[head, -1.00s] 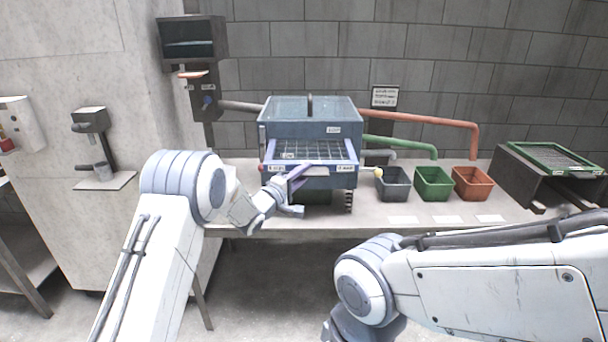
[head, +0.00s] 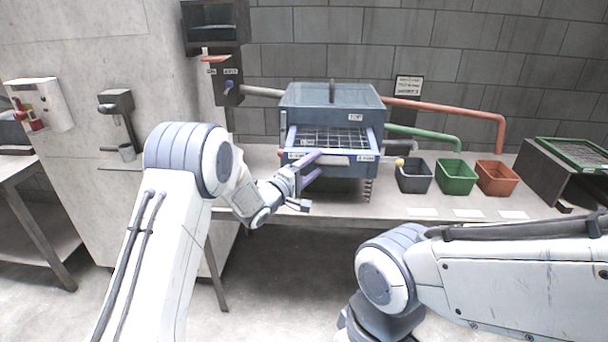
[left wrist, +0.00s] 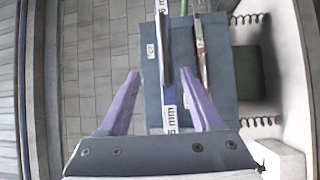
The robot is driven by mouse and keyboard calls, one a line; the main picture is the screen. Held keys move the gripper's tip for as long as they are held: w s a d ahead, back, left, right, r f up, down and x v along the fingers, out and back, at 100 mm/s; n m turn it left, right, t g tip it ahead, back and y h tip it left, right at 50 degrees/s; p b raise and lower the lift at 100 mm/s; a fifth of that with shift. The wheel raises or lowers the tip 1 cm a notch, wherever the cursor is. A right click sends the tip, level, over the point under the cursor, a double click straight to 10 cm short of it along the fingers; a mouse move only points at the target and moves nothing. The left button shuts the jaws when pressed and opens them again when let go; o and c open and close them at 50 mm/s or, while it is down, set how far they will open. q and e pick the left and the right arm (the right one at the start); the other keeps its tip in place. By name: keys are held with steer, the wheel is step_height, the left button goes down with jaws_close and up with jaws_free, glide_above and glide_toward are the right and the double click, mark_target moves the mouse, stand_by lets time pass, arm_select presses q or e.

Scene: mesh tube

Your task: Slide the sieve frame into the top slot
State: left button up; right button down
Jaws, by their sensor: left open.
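The sieve frame (head: 335,139), with a dark grid mesh and a labelled front, sits in the front opening of the blue sieve machine (head: 320,97), under its hood, with part of the mesh showing. I cannot tell how deep it sits. My left gripper (head: 320,164) is at the front left of the frame, its two purple fingers apart. In the left wrist view the left gripper (left wrist: 159,74) is open, with a labelled front strip (left wrist: 170,118) showing between and beyond the fingers. Contact with the frame cannot be told. My right gripper is out of view.
Grey (head: 413,177), green (head: 456,178) and orange (head: 497,179) bins stand right of the machine on the bench. A dark stand with a green-rimmed mesh frame (head: 577,153) is at the far right. Pipes run along the wall.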

arm_select(q)
steer(key=v, duration=0.6)
steer(key=shift+r+b, duration=0.1)
steer(key=shift+b, duration=0.3)
steer(key=shift+d, duration=0.1)
steer(key=s+d+m+g+y+p, duration=0.1)
steer(key=s+d+m+g+y, duration=0.25)
steer(key=s, duration=0.45)
steer(key=s+d+m+g+y+p, duration=0.25)
steer(key=s+m+y, duration=0.2)
steer(key=s, duration=0.25)
steer(key=s+a+m+g, duration=0.1)
steer(key=s+m+g, duration=0.2)
steer(key=s, duration=0.6)
steer(key=s+a+f+m+g+y, duration=0.1)
steer(key=s+a+m+g, duration=0.1)
steer(key=s, duration=0.8)
steer(key=s+a+m+g+y, duration=0.1)
steer(key=s+m+g, duration=0.3)
steer(key=s, duration=0.6)
steer(key=shift+a+f+m+p, duration=0.3)
steer(key=shift+a, duration=0.05)
steer(key=shift+s, duration=0.1)
steer(key=shift+c, duration=0.3)
